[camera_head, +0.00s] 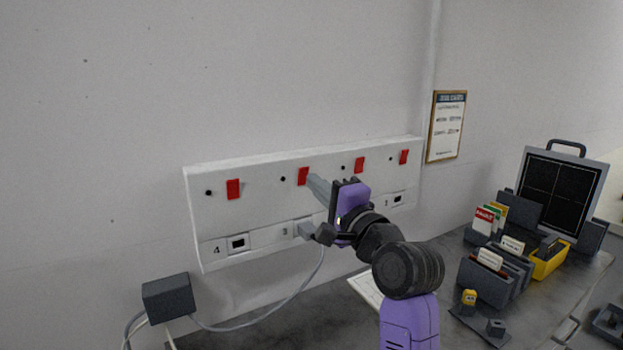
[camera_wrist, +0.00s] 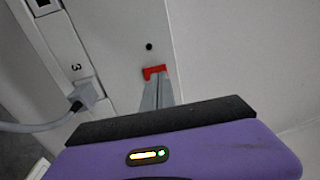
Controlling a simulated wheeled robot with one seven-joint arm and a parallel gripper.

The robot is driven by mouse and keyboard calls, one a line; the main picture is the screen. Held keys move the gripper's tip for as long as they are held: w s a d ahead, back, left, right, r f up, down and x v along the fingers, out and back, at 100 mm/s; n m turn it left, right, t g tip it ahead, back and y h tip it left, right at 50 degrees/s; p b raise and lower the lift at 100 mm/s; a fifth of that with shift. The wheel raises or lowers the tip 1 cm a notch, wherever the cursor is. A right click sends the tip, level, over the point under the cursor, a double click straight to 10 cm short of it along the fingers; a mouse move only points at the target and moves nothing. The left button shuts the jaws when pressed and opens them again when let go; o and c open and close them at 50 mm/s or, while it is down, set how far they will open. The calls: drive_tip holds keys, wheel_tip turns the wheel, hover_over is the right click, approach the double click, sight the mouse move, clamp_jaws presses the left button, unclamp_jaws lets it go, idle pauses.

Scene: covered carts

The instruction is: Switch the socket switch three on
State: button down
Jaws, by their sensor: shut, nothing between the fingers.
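The white socket panel (camera_head: 263,207) is on the wall with several red switches along its upper half. Socket three's red switch (camera_head: 303,176) is above the socket marked 3, and a grey plug (camera_head: 304,230) with a cable is in that socket. My gripper (camera_head: 310,180) is shut and empty, its fingertips at this switch. In the wrist view the fingertips (camera_wrist: 157,80) overlap the red switch (camera_wrist: 152,71) and hide part of it. I cannot tell whether they press on it, nor whether it is on or off.
Other red switches are at far left (camera_head: 233,189), right (camera_head: 359,164) and far right (camera_head: 404,157). A grey box (camera_head: 168,297) with cables is at lower left. A desk (camera_head: 455,290) with holders, a yellow bin (camera_head: 550,262) and a dark panel (camera_head: 560,190) stands at right. The wall above is clear.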

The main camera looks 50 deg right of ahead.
sight(303, 176)
drive_tip(key=shift+x, duration=1.15)
